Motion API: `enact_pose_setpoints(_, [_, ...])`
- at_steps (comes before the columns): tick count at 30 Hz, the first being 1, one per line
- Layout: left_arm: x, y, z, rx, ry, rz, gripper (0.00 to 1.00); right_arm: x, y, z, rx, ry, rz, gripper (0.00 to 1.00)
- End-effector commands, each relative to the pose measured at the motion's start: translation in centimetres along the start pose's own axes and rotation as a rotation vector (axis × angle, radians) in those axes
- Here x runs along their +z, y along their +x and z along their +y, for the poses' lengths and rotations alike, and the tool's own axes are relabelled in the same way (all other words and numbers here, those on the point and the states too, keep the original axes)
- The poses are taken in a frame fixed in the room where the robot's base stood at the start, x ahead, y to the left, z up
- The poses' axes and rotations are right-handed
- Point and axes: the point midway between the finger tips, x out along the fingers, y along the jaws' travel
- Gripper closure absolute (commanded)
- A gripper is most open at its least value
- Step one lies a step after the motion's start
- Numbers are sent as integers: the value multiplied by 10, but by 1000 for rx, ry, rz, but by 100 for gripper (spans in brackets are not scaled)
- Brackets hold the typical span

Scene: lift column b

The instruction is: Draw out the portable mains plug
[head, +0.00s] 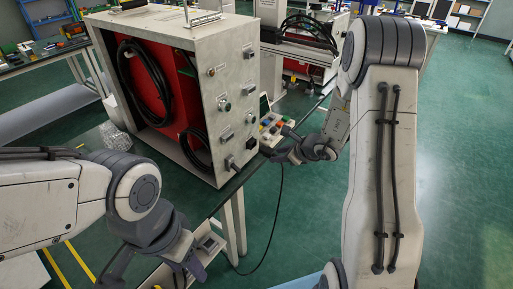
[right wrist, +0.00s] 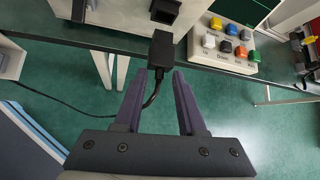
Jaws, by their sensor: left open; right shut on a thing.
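The black mains plug (right wrist: 160,50) is at the fingertips of my right gripper (right wrist: 158,80), which is shut on it. Its black cable (right wrist: 152,97) runs back between the fingers and off to the left. In the head view the cable (head: 278,215) hangs from my right gripper (head: 277,151). A dark square inlet (right wrist: 165,11) is on the grey cabinet (head: 240,70), just beyond the plug. The plug looks apart from it, with a small gap. In the head view the plug is hard to make out by the gripper. My left gripper (head: 155,270) is open and empty at the lower front.
The cabinet has an open side with a red inside and coiled black hoses (head: 150,80). A control box (right wrist: 230,45) with coloured buttons stands right of the plug, near the table edge (right wrist: 100,42). Open green floor (head: 290,220) lies in front of the table.

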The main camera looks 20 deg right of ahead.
Motion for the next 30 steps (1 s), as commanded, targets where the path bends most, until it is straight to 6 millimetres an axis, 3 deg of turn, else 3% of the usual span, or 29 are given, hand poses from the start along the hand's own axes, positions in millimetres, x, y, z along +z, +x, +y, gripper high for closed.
enact_pose_setpoints(18, [0,9,-1,0,0,0,50,-23,-20,0,-1,1,0,100])
enact_pose_setpoints(30, [0,10,-1,0,0,0,50,-24,-23,0,0,0,-1,100])
